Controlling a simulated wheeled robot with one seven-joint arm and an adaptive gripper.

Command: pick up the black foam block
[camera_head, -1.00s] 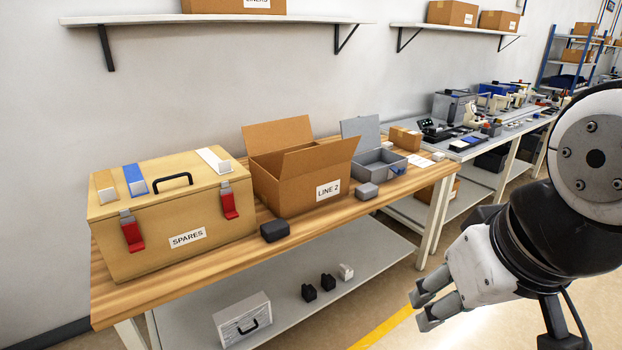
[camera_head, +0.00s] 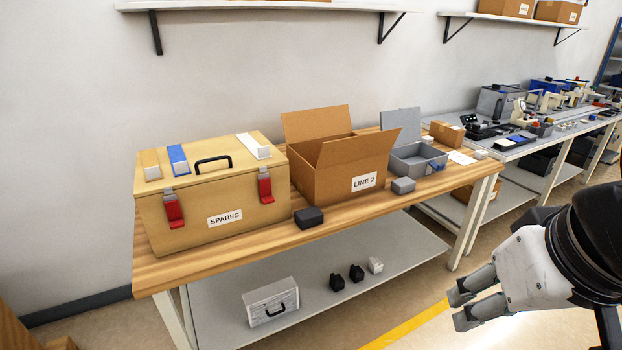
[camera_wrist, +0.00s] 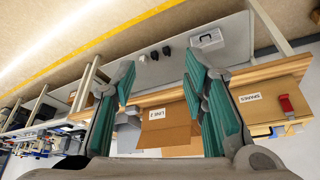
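The black foam block (camera_head: 309,217) lies on the wooden bench top near its front edge. It sits between the SPARES case (camera_head: 212,190) and the open LINE 2 carton (camera_head: 340,165). My gripper (camera_head: 460,306) is at the lower right of the head view, well away from the block and apart from the bench. In the wrist view my gripper (camera_wrist: 160,72) shows its two green-padded fingers spread open with nothing between them. I cannot make out the block in the wrist view; a finger seems to cover its place.
A grey block (camera_head: 403,186) and an open grey bin (camera_head: 418,160) stand right of the carton. The lower shelf (camera_head: 225,335) holds a silver case (camera_head: 271,302) and several small objects, two of them black (camera_head: 356,273). Open floor lies in front.

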